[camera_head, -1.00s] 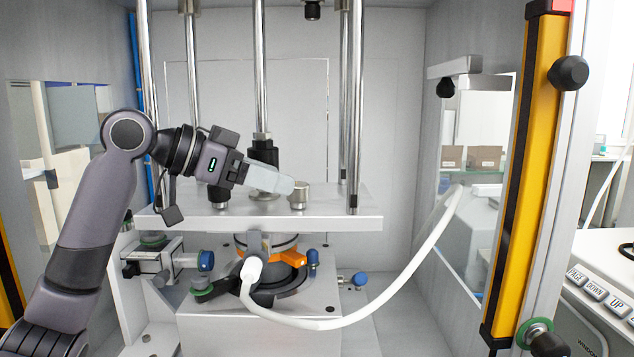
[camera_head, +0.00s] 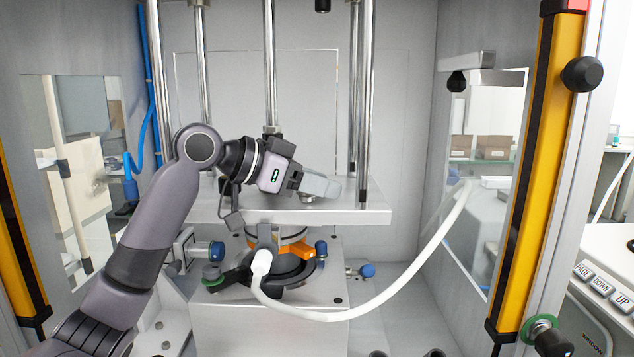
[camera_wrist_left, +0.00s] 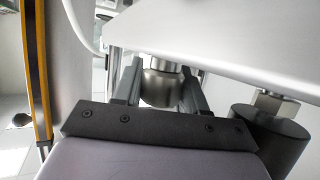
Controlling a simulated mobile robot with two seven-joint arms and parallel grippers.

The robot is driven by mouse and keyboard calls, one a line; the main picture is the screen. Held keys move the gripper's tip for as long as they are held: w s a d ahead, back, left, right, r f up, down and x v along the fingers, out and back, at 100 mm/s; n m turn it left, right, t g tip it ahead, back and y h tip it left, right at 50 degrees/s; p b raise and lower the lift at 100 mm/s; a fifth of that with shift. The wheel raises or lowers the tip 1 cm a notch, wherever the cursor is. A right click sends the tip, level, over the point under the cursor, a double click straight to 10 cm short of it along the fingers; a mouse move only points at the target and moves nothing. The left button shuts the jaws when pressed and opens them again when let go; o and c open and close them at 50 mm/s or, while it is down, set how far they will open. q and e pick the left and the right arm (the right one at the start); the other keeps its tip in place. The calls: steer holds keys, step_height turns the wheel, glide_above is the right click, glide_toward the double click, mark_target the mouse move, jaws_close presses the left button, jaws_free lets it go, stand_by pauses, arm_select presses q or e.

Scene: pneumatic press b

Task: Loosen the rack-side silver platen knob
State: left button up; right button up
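The silver platen knob (camera_head: 307,199) stands on the pale platen plate (camera_head: 345,215), near its right part. In the head view my left gripper (camera_head: 322,187) covers most of it. In the left wrist view the knob (camera_wrist_left: 160,87) sits between the two fingers of my left gripper (camera_wrist_left: 158,92), one finger on each side. The fingers are spread around it; whether either touches it I cannot tell. My right gripper is not in view.
Several steel columns (camera_head: 366,100) rise around the plate. A black cylinder (camera_wrist_left: 268,138) stands close to the gripper in the left wrist view. A white hose (camera_head: 425,255) loops in front on the right. A yellow-black post (camera_head: 535,160) stands at the opening's right.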

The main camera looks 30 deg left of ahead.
mark_target(284, 210)
arm_select(q)
steer(key=c, duration=0.4)
steer(key=shift+o, duration=0.2)
steer(key=shift+w+a+n+t+y, duration=0.15)
steer(key=shift+n+t+y, duration=0.4)
steer(key=shift+n+y, duration=0.65)
steer(key=shift+a+n+t+y, duration=0.1)
steer(key=shift+n+t+y, duration=0.45)
steer(key=shift+n+y, duration=0.65)
steer(key=o, duration=1)
steer(key=shift+b+v, duration=0.65)
steer(key=shift+v, duration=2.95)
